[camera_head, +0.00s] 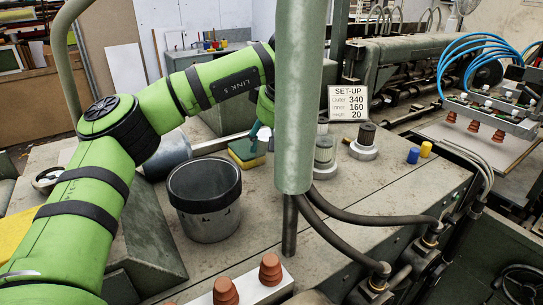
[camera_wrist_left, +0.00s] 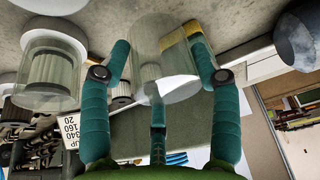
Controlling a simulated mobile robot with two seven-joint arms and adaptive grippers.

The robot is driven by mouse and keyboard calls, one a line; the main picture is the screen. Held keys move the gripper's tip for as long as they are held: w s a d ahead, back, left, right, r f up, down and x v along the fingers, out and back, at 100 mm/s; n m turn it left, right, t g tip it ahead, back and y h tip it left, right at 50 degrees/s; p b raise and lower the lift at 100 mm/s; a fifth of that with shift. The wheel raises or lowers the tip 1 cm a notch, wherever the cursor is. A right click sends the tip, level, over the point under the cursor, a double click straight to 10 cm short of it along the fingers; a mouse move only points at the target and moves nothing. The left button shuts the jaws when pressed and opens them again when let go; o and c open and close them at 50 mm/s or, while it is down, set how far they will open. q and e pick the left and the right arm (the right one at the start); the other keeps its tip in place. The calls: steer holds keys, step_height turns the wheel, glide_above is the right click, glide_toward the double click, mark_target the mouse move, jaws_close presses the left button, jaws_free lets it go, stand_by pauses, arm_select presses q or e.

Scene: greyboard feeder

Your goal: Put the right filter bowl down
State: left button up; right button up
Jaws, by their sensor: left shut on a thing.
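My left gripper (camera_wrist_left: 157,42) has its teal fingers on both sides of a clear filter bowl (camera_wrist_left: 166,72) in the left wrist view. In the head view part of this gripper (camera_head: 260,134) shows left of the green post, which hides the bowl. A left filter (camera_head: 324,151) with a pale element and clear bowl stands on its round base; it also shows at the left of the wrist view (camera_wrist_left: 47,65). Whether the held bowl touches the tabletop cannot be told. My right gripper is out of view.
A yellow and green sponge (camera_head: 246,152) lies close to the left gripper. A dark-rimmed grey bucket (camera_head: 207,218) stands in front. A set-up card (camera_head: 348,103) stands behind the filters. Blue (camera_head: 413,155) and yellow (camera_head: 426,149) small cylinders lie right. The green post (camera_head: 299,100) blocks the middle.

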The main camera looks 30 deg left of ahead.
arm_select(q)
steer(key=shift+s+f, duration=0.15)
steer(key=shift+f, duration=0.45)
step_height(320, 180, down, 2)
steer(key=shift+d+f+p, duration=0.1)
steer(key=shift+f+p, duration=0.05)
steer(key=shift+p, duration=0.5)
steer(key=shift+f, duration=0.3)
steer(key=shift+f, duration=0.1)
steer(key=o, duration=1.1)
steer(key=shift+o, duration=0.2)
